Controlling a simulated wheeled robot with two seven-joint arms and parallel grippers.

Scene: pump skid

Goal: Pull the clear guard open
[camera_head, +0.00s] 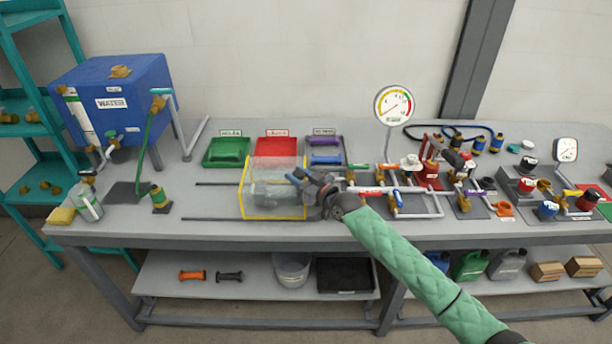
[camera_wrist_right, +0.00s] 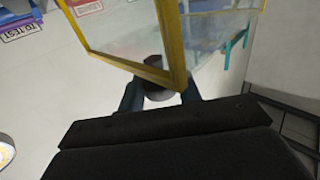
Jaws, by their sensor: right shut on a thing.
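The clear guard (camera_head: 262,208) is a see-through box with yellow edges on the bench, and a grey shape shows dimly inside it. My right gripper (camera_head: 303,178) is at the guard's right side, with my arm coming in from the lower right. In the right wrist view the guard's yellow frame (camera_wrist_right: 175,50) fills the top. There my right gripper (camera_wrist_right: 160,100) is shut on a dark round knob (camera_wrist_right: 158,93) at the guard's lower corner, partly hidden by the gripper. My left gripper is not in view.
Two thin dark rails (camera_head: 208,218) run left from the guard over bare bench. Green (camera_head: 226,152) and red (camera_head: 276,147) trays stand behind it. Pipes with valves and a gauge (camera_head: 394,104) stand right. A blue water tank (camera_head: 125,90) is far left.

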